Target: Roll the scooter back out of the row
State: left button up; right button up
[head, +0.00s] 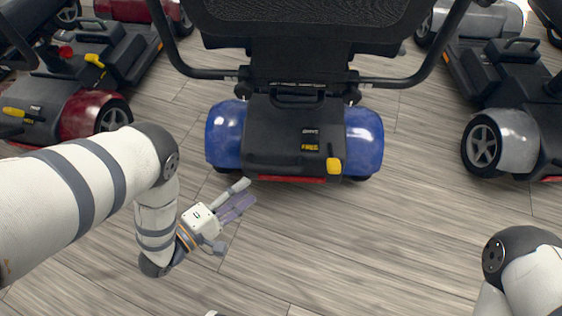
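The blue scooter (224,133) stands in the upper middle of the head view with its rear towards me. It has blue rear fenders, a black rear box (285,150), a yellow lever (333,165) and a red strip low at the back. Its black seat (300,18) and armrests (404,80) rise above. My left gripper (236,214) is open and empty, just behind and to the left of the scooter's rear, apart from the black box.
A red scooter (90,112) stands to the left and a silver-grey one (512,135) to the right, each with a floor gap beside the blue scooter. More scooters show along the top edge. The wood-plank floor (370,245) behind the blue scooter is clear.

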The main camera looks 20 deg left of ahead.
aim_at(270, 172)
pick_arm(q)
jog(key=b+x, duration=0.2)
jog(key=x, duration=0.7)
jog(key=shift+d+f, duration=0.1)
jog(key=shift+d, duration=0.1)
jog(key=shift+w+d+b, duration=0.2)
jog(key=shift+w+b, duration=0.15)
jog(key=shift+w, duration=0.2)
grip_shut()
pick_arm(e)
jog(key=shift+s+d+f+g, duration=0.15)
jog(key=shift+s+f+g, duration=0.15)
jog(key=shift+s+f, duration=0.6)
